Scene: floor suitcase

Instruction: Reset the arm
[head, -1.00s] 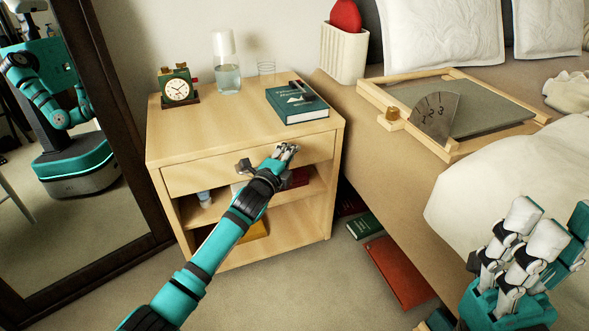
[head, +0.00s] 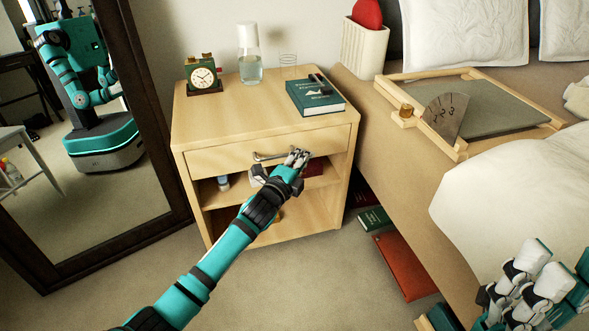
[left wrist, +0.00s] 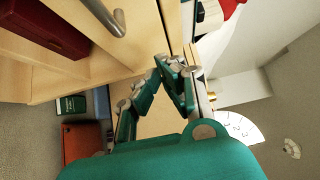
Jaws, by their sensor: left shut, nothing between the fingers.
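My left gripper (head: 299,158) is shut and empty in front of the nightstand's top drawer (head: 225,159), by the right end of its metal handle (head: 270,156). The drawer looks shut. In the left wrist view, the fingers of the left gripper (left wrist: 183,68) are together with nothing between them, and the handle (left wrist: 118,22) shows apart from them at top left. My right gripper (head: 530,285) is at the lower right of the head view, over the bed side and partly cut off. Its opening is unclear.
The nightstand (head: 240,115) carries a clock (head: 203,76), a glass carafe (head: 250,68) and a green book (head: 315,97). A mirror (head: 150,120) stands left. The bed (head: 375,140) with a framed board (head: 500,105) is right. Books lie on the floor between.

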